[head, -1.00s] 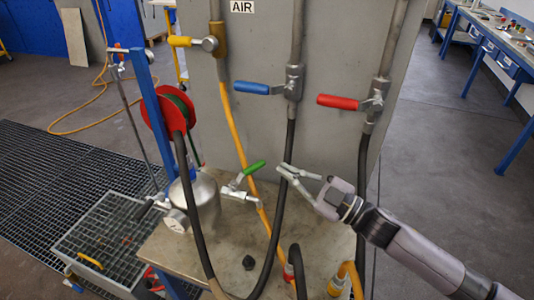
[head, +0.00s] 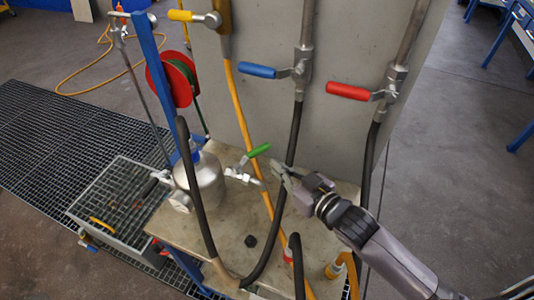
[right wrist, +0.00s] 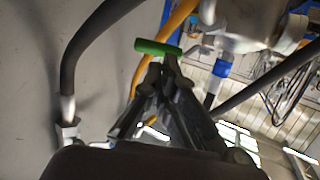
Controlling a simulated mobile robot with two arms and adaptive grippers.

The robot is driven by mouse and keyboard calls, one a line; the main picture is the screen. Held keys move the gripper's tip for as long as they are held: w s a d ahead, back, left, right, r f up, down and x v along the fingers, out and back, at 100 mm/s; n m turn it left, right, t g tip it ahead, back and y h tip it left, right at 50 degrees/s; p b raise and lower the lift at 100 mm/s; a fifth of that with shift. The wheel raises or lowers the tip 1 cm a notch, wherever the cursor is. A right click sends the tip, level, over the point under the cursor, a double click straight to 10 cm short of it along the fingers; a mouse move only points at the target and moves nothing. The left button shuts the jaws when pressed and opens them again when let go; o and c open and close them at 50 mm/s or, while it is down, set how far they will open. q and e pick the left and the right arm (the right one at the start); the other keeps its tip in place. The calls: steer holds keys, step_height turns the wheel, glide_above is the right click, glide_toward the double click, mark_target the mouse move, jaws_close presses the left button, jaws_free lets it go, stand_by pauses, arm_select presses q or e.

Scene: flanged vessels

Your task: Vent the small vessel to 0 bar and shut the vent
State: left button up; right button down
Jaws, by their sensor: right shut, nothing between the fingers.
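The small vessel (head: 207,182) is a grey metal pot standing upright on the bench plate, with a round gauge (head: 180,201) at its lower left. A small valve with a green lever (head: 259,150) sits on a fitting at the vessel's right; the lever slants up to the right. My right gripper (head: 277,167) is shut and empty, just right of the green lever. In the right wrist view, the fingertips (right wrist: 167,62) are just below the green lever (right wrist: 158,48); I cannot tell whether they touch it. The gauge reading is too small to tell. My left gripper is not in view.
A black hose (head: 285,183) hangs close by the right gripper, and a yellow hose (head: 241,130) runs behind the green lever. Blue (head: 257,71), red (head: 347,91) and yellow (head: 180,16) lever valves are on the panel above. A grated tray (head: 98,237) stands at left.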

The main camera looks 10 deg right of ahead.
mark_target(262, 148)
steer(key=p+x, duration=0.1)
steer(key=x, duration=0.3)
steer(key=shift+w+a+r, duration=0.1)
steer(key=shift+w, duration=0.1)
steer(key=shift+w+a+f, duration=0.25)
steer(key=shift+w+a, duration=0.05)
steer(key=shift+w, duration=0.2)
arm_select(q)
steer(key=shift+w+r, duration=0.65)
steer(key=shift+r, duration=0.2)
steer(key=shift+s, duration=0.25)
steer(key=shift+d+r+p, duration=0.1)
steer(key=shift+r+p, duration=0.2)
steer(key=shift+p, duration=0.15)
arm_select(e)
steer(key=shift+w, duration=0.55)
steer(key=shift+w+r, duration=0.1)
steer(key=shift+w, duration=0.2)
steer(key=shift+w+a+p, duration=0.15)
steer(key=shift+w+p, duration=0.15)
steer(key=shift+w, duration=0.2)
steer(key=shift+w+a+p, duration=0.15)
steer(key=shift+w+p, duration=0.1)
steer(key=shift+w, duration=0.55)
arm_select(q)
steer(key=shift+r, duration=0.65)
